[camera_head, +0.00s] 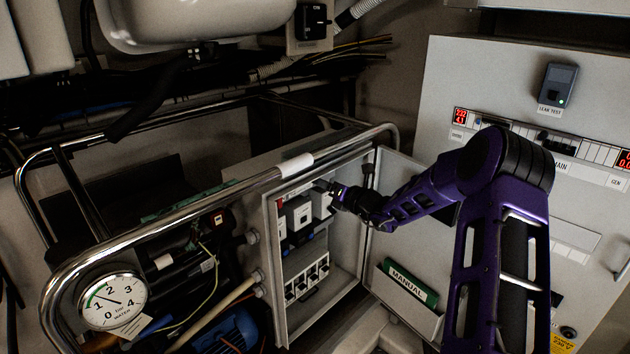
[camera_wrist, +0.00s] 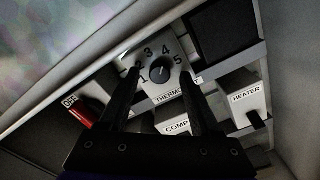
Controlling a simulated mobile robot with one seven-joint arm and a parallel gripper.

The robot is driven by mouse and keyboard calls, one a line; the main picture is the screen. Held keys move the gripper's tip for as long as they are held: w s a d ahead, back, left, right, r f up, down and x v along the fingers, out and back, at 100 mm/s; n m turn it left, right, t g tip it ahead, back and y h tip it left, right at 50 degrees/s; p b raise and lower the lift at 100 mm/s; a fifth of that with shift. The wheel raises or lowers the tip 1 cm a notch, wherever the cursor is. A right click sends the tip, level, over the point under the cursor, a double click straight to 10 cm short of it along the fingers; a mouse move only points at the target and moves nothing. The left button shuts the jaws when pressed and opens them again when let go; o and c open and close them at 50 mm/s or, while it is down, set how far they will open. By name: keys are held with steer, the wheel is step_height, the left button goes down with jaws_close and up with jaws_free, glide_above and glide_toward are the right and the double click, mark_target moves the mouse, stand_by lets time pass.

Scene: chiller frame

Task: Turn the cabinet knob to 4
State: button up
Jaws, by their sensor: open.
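The cabinet knob (camera_wrist: 159,70) is a round dark dial on a light thermostat plate marked 1 to 5, in the upper middle of the wrist view. It has a small pale mark, but I cannot tell which number it points to. My gripper (camera_wrist: 162,73) is open, its two dark fingers reaching up on either side of the knob. I cannot tell whether they touch it. In the head view my gripper (camera_head: 324,187) is inside the top of the open cabinet (camera_head: 272,225), and the knob is not discernible there.
Beside the knob are a red switch (camera_wrist: 78,110), a COMP unit (camera_wrist: 176,127) and a HEATER switch (camera_wrist: 246,97). The open cabinet door (camera_head: 392,240) holds a green manual (camera_head: 410,282). A chrome rail (camera_head: 225,192) runs in front of the cabinet. A pressure gauge (camera_head: 112,301) is at lower left.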

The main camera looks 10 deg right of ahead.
steer(key=v, duration=1.7)
